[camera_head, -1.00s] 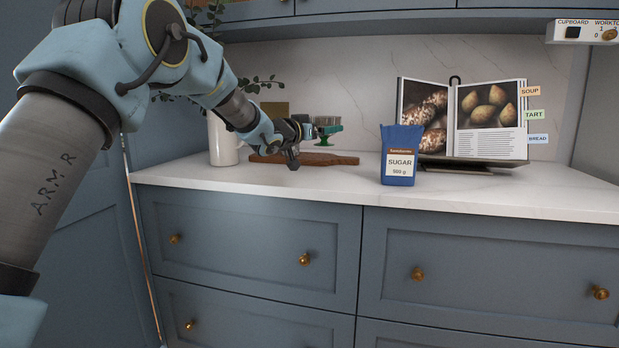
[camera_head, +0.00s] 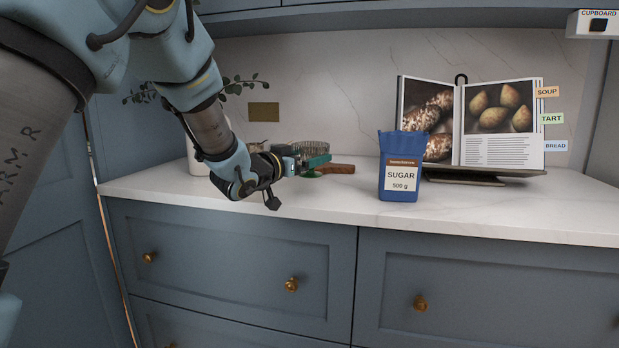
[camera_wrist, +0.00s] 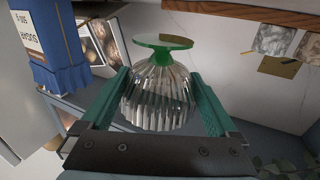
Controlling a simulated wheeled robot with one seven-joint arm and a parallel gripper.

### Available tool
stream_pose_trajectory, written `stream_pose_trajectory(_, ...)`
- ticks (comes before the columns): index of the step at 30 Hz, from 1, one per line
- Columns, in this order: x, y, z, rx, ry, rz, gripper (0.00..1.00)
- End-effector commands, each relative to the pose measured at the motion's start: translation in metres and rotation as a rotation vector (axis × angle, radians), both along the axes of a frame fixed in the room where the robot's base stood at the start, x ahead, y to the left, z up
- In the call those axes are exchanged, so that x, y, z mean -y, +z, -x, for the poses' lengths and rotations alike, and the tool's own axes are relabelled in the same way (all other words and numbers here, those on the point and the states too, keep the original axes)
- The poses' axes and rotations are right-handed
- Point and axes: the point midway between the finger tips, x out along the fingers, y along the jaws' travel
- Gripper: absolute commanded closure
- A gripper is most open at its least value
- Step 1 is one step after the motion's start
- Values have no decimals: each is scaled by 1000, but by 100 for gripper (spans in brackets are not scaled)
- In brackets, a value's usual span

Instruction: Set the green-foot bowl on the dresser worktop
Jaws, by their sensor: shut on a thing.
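The green-foot bowl (camera_head: 315,148) is clear ribbed glass on a green foot. In the wrist view, the bowl (camera_wrist: 158,98) sits between the two green fingers of my gripper (camera_wrist: 160,78), with its foot toward the picture's top. My gripper (camera_head: 318,160) is shut on the bowl's sides. In the head view the bowl is upright, foot down, over the left part of the pale dresser worktop (camera_head: 330,209). The foot is close to the worktop; I cannot tell whether it touches. My fingers hide part of the glass.
A wooden board (camera_head: 340,168) lies behind the bowl. A blue sugar packet (camera_head: 401,160) stands to the right, with an open cookbook (camera_head: 500,125) on a stand behind it. A white vase (camera_head: 196,160) is at the left. The worktop's front strip is clear.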

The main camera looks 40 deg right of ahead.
Motion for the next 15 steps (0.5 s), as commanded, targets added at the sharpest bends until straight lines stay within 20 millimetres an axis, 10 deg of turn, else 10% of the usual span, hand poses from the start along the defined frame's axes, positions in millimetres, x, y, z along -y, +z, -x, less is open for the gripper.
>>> stream_pose_trajectory(15, 0, -44, 0, 1, 0, 2, 73)
